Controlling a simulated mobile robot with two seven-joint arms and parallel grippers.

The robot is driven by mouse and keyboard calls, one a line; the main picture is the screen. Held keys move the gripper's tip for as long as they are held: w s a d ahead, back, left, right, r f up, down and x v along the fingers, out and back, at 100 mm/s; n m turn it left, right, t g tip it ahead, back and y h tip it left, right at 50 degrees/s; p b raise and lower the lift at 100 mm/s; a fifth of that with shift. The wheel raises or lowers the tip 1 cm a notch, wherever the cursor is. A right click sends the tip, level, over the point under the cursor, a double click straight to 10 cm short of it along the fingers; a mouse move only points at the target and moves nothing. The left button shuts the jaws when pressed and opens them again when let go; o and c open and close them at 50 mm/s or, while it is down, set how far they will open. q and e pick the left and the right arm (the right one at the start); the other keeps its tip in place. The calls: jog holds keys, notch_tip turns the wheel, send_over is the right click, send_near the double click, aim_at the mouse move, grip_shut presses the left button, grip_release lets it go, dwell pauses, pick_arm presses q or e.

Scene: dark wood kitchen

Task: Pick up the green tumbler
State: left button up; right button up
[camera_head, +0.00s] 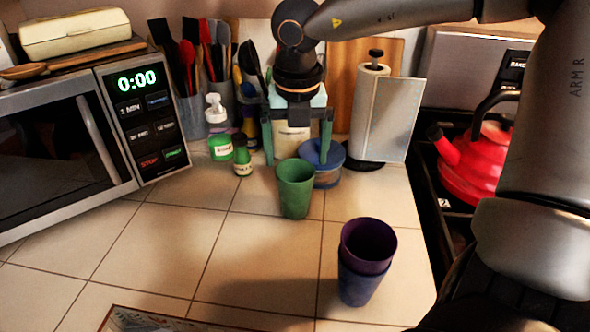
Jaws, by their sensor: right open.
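The green tumbler (295,192) stands upright on the tiled counter, near the middle of the view. My right gripper (297,156) hangs from the arm that comes in from the upper right. Its two dark green fingers point down and are spread apart. In the picture they sit just above and behind the tumbler's rim. I see nothing held between them; a pale labelled container shows in the gap, and I cannot tell its exact distance. My left gripper is not in view.
A purple cup (368,243) sits in a blue cup (358,284) at front right. A blue round container (322,162) is close behind the tumbler. Small green bottles (220,147), utensil holders and a paper towel stand (368,110) line the back.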

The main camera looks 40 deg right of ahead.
aim_at(295, 172)
jog(key=shift+w+d+f, duration=0.15)
jog(key=shift+w+f, duration=0.05)
jog(key=shift+f, duration=0.8)
jog(key=shift+w+d+f, duration=0.15)
jog(key=shift+w+f, duration=0.1)
jog(key=shift+f, duration=0.7)
jog(key=shift+w+d+f, duration=0.15)
jog(key=shift+w+f, duration=0.05)
jog(key=shift+f, duration=0.8)
jog(key=shift+c, duration=0.4)
jog(key=c, duration=1.4)
